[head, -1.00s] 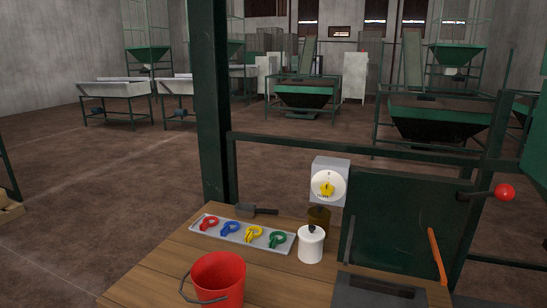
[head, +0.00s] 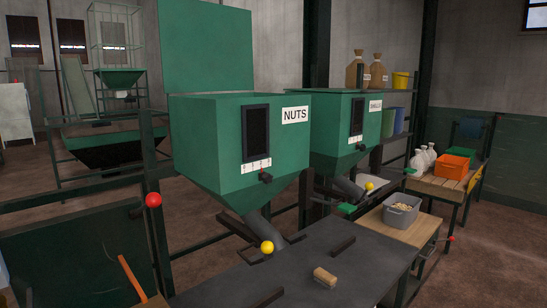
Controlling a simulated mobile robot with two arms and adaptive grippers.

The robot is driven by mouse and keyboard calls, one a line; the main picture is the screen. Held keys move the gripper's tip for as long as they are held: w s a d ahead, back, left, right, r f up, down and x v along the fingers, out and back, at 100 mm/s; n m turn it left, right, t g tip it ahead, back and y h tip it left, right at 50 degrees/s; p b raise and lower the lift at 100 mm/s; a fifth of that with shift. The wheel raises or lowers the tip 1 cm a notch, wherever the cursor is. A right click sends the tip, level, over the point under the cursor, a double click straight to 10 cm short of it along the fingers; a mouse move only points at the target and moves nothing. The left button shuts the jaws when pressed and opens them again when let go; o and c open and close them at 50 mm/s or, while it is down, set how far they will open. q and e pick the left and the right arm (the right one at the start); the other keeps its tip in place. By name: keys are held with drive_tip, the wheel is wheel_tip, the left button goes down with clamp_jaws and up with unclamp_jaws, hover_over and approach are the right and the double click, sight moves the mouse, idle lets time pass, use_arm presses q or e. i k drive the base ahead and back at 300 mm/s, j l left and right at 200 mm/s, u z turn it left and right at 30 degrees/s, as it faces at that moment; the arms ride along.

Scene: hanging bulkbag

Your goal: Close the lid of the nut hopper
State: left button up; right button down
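The nut hopper (head: 212,150) is a green box with a funnel bottom, a dark front window and a label reading NUTS, left of centre in the head view. Its lid (head: 205,45) is a flat green panel standing upright at the back of the box, so the hopper is open. The inside of the hopper is hidden from this angle. Neither of my grippers is in view.
A second green hopper (head: 335,135) labelled SHELLS stands to the right. A dark table (head: 310,260) in front holds a brush (head: 325,277). A red-knobbed lever (head: 153,200) and a yellow-knobbed chute lever (head: 267,247) stick out nearby. A grey bin (head: 401,210) stands at right.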

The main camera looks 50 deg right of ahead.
sight(204, 46)
drive_tip(key=z, duration=1.5)
drive_tip(key=l, duration=0.15)
